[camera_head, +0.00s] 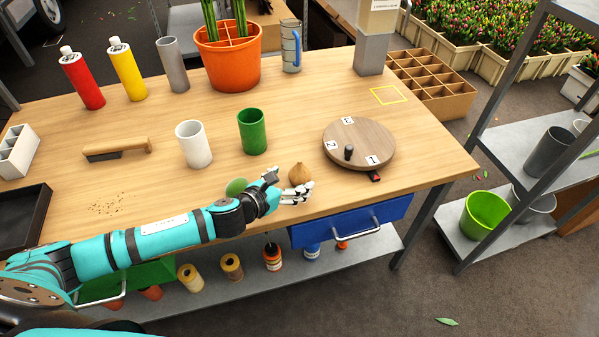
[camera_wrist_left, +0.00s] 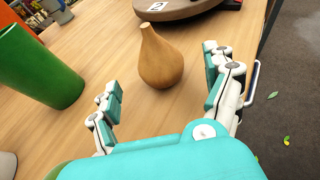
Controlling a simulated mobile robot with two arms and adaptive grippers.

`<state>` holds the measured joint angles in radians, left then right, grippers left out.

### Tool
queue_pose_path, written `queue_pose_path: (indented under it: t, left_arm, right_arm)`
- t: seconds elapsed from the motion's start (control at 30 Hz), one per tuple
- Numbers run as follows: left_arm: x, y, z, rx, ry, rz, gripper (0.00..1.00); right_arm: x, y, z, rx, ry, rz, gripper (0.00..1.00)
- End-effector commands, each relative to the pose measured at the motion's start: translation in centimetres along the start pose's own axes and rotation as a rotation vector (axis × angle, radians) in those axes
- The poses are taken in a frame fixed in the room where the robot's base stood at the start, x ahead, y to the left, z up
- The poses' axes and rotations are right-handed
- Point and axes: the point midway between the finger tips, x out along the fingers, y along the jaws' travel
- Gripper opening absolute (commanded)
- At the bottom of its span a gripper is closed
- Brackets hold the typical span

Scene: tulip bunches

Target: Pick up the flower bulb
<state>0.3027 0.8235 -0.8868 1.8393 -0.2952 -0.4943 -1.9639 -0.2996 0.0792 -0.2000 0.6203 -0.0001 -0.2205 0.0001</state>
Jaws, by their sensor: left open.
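The flower bulb (camera_head: 300,174) is brown and onion-shaped, and stands upright near the front edge of the wooden table (camera_head: 420,150). In the left wrist view the bulb (camera_wrist_left: 160,58) is just beyond and between my left gripper's spread fingers. My left gripper (camera_head: 288,186) is at the bulb's near left side in the head view, with its fingers close to the bulb. In the left wrist view the left gripper (camera_wrist_left: 162,92) is open and empty, with a gap on both sides of the bulb. My right gripper is not in view.
A round wooden turntable (camera_head: 358,135) with number tags stands right of the bulb. A green cup (camera_head: 252,131) and a white cup (camera_head: 193,143) stand behind my left arm. A green disc (camera_head: 236,187) lies near the wrist. A blue drawer (camera_head: 350,222) hangs below the table edge.

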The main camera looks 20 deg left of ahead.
Motion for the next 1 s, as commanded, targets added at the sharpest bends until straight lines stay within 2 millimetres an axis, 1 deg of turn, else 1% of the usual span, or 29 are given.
queue_pose_path:
  t: [0.03,0.1,0.2,0.3,0.5,0.9,1.0]
  left_arm:
    - [0.9,-0.1,0.3,-0.004,-0.002,-0.001,0.85]
    - [2.0,-0.1,0.3,-0.003,-0.001,0.0,0.85]
    - [3.1,-0.1,0.2,-0.002,-0.001,-0.001,0.85]
    - [3.6,-0.1,0.2,-0.001,0.001,0.0,0.85]
    - [3.6,-0.1,0.1,-0.001,0.001,0.0,0.85]
    - [3.6,-0.1,0.2,-0.001,0.0,0.0,0.33]
    - [3.6,-0.1,0.2,-0.001,-0.001,0.0,0.22]
  right_arm:
    - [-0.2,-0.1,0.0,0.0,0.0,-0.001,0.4]
    - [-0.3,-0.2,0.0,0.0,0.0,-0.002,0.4]
    - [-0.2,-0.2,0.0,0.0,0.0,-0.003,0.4]
    - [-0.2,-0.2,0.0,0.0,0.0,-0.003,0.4]
    - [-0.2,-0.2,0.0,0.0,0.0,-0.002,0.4]
    - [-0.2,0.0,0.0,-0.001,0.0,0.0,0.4]
    - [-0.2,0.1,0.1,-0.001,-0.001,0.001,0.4]
